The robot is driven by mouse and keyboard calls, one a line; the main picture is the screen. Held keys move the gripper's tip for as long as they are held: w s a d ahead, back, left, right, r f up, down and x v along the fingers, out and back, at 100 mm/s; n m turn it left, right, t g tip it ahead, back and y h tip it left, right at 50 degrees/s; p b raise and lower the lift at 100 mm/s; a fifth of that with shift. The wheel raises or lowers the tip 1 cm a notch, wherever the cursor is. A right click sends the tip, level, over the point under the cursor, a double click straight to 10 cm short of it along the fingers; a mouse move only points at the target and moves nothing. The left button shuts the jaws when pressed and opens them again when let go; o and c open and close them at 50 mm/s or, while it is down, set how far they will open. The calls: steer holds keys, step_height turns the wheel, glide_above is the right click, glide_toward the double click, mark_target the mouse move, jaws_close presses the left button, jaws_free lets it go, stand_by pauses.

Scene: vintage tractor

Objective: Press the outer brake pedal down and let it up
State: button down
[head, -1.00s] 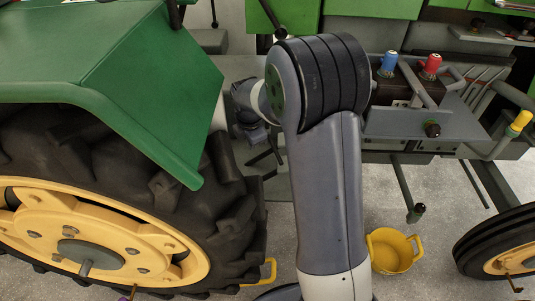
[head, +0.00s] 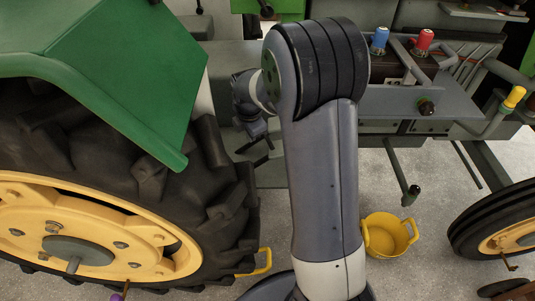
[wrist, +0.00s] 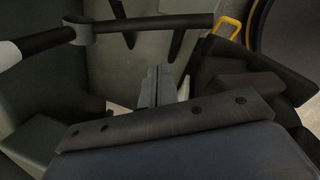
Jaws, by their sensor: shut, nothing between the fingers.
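My gripper (wrist: 158,85) is shut and empty, its two grey fingers together in the middle of the wrist view. Beyond the fingertips, two dark narrow pedal-like shapes (wrist: 122,22) and (wrist: 179,28) stand against the grey-green tractor body. A dark bar with a round hub (wrist: 78,30) crosses the top left. I cannot tell for sure which shape is the outer brake pedal, or whether the fingers touch anything. In the head view, dark pedal-like bars (head: 264,160) show between the rear wheel and my arm, below my wrist. My fingertips cannot be made out there.
The big rear tyre (head: 215,175) and green fender (head: 110,80) are close on the left. A panel with blue (head: 379,40) and red (head: 423,42) knobs is at upper right. A yellow bucket (head: 388,237) stands on the floor near the front wheel (head: 500,235).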

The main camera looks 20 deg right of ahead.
mark_target(263, 159)
steer(key=shift+s+d+f+b, duration=0.25)
steer(key=shift+d+f+b, duration=0.15)
steer(key=shift+d+f, duration=0.35)
steer(key=shift+s+d+f+b, duration=0.2)
steer(key=shift+d+f+b, duration=0.2)
steer(key=shift+d+f, duration=0.35)
steer(key=shift+a, duration=0.1)
steer(key=shift+f, duration=0.15)
stand_by(0.8)
steer(key=shift+s+d+f, duration=0.1)
steer(key=shift+d+f, duration=0.15)
